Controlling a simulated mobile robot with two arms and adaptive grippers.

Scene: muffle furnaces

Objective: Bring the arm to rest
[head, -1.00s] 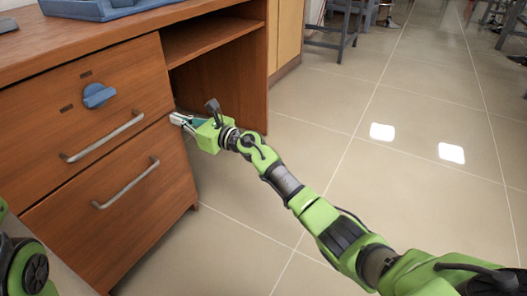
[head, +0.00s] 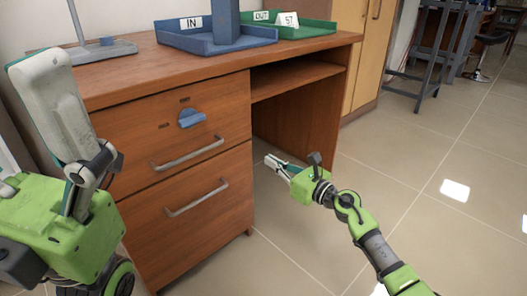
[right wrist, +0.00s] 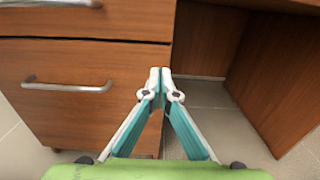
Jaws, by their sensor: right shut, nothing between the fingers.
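My right gripper (head: 270,161) is shut and empty, its fingertips together. In the head view it reaches in from the lower right and appears in front of the desk's open knee space, just right of the drawers. In the right wrist view the closed fingertips (right wrist: 160,73) are seen against the edge of the drawer front, and no contact shows. The green and grey end of my left arm (head: 60,225) fills the left side of the head view.
The wooden desk (head: 215,72) has two drawers with metal handles and a blue knob (head: 191,118). A blue IN tray (head: 215,42) and a green OUT tray (head: 305,30) stand on top. Tiled floor (head: 430,190) is open to the right; a stool (head: 440,50) stands farther back.

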